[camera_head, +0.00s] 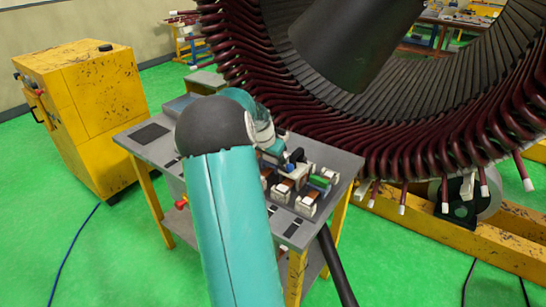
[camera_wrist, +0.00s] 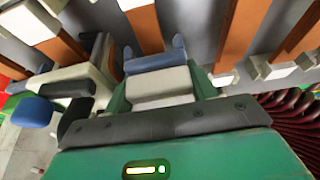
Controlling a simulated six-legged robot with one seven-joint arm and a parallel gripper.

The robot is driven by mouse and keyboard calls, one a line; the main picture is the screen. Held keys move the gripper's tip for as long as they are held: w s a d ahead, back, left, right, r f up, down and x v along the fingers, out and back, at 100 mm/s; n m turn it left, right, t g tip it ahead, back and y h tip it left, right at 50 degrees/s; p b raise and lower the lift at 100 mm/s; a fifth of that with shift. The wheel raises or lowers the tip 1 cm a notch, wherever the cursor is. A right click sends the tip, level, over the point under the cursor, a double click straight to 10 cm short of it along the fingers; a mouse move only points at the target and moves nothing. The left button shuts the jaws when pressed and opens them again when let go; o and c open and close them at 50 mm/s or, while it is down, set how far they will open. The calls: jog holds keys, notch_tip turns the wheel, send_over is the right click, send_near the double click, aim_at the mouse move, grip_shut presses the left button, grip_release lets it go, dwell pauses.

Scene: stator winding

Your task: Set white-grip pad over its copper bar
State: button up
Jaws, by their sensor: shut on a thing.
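My gripper (camera_head: 292,166) is low over the work table, with my arm covering part of the view. In the wrist view, a white grip block (camera_wrist: 160,84) sits close in front of the gripper body, between green side pieces and below a blue end. I take it as the white-grip pad, held by my gripper. Orange-brown copper bars (camera_wrist: 146,30) lie just beyond it. The pad's underside and any contact with a bar are hidden.
The grey table (camera_head: 152,148) carries several white-and-brown blocks and a green block (camera_head: 320,181) right of my gripper. A large stator (camera_head: 410,110) with dark red coils stands close behind. A yellow cabinet (camera_head: 110,90) stands at left.

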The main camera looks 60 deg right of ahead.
jog(key=o, duration=1.2)
jog(key=shift+c, duration=0.2)
jog(key=v, duration=1.3)
jog(key=shift+a+r, duration=0.15)
jog(key=shift+r, duration=0.25)
jog(key=shift+w, duration=0.1)
